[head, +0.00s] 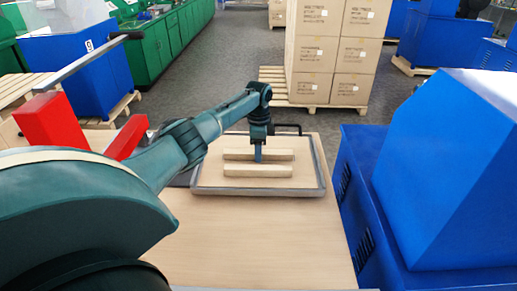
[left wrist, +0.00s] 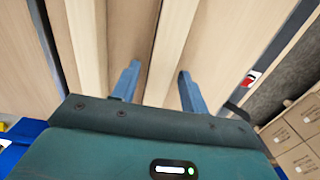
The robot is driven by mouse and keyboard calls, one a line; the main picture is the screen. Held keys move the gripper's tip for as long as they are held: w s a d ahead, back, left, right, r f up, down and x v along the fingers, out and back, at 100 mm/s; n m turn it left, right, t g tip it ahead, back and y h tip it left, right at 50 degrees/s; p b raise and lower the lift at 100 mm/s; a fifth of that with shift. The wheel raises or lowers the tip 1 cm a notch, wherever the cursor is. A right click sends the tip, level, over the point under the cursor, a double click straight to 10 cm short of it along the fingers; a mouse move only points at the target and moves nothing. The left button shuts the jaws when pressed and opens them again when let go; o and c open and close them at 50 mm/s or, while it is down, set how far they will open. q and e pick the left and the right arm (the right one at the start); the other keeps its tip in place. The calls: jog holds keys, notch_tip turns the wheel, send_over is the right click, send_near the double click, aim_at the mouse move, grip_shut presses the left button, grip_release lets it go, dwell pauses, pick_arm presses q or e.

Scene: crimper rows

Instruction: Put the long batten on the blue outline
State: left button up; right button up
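Two pale wooden battens lie side by side in a shallow grey-rimmed tray (head: 322,170) on the table. The far batten (head: 280,154) looks slightly the longer of the two; the near batten (head: 258,171) lies parallel in front of it. My left gripper (head: 259,158) points down at the middle of the far batten. In the left wrist view my left gripper (left wrist: 157,92) is open, its blue fingers either side of the far batten (left wrist: 172,45) with gaps showing. The near batten (left wrist: 88,40) is left of the fingers there. I see no blue outline. My right gripper is not in view.
The wooden table (head: 255,240) is clear in front of the tray. A blue machine (head: 440,180) stands close on the right. Stacked cartons (head: 335,55) on a pallet stand behind the table. A red block (head: 50,120) is at the left.

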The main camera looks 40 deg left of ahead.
pick_arm(q)
jog(key=shift+r, duration=0.1)
notch_tip(320, 180, up, 12)
dwell(0.6)
dwell(0.5)
